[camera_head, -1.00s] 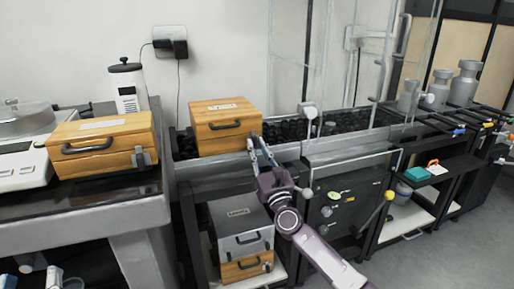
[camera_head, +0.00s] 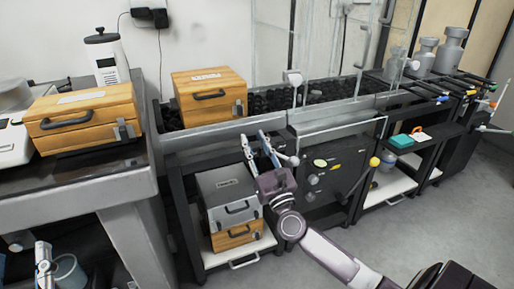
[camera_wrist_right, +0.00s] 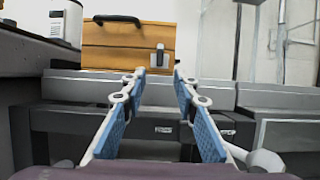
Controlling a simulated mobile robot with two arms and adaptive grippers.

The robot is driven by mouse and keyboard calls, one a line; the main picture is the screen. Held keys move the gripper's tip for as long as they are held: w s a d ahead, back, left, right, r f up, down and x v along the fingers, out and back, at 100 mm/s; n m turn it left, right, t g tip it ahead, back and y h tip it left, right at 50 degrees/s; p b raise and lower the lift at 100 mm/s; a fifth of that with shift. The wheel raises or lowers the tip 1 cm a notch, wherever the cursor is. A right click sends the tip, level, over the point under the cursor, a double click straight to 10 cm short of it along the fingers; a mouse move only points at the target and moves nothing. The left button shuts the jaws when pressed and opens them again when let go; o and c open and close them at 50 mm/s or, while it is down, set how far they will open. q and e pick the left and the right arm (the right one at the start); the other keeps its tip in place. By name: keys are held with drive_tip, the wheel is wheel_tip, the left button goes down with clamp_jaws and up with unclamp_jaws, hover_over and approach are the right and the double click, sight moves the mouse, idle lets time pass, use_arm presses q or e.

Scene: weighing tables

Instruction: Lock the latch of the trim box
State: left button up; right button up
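A wooden box (camera_head: 209,97) with a black handle and a pale label stands on the roller conveyor. The label is too small to read, so I cannot tell which box is the trim box. A metal latch (camera_head: 239,108) is at the right of its front face; the box (camera_wrist_right: 110,43) and latch (camera_wrist_right: 160,57) also show in the right wrist view. I cannot tell whether the latch is locked. My right gripper (camera_head: 256,137) is open and empty, below and in front of this box, apart from it. Its two fingers (camera_wrist_right: 159,76) are spread in the wrist view.
A similar wooden box (camera_head: 84,117) with a latch is on the left table (camera_head: 75,197), beside a scale. A grey case (camera_head: 228,196) sits on another wooden box (camera_head: 234,237) on the shelf below the conveyor. The conveyor's front rail (camera_head: 200,138) lies near my right gripper.

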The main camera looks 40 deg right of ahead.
drive_tip(key=shift+v, duration=1.1)
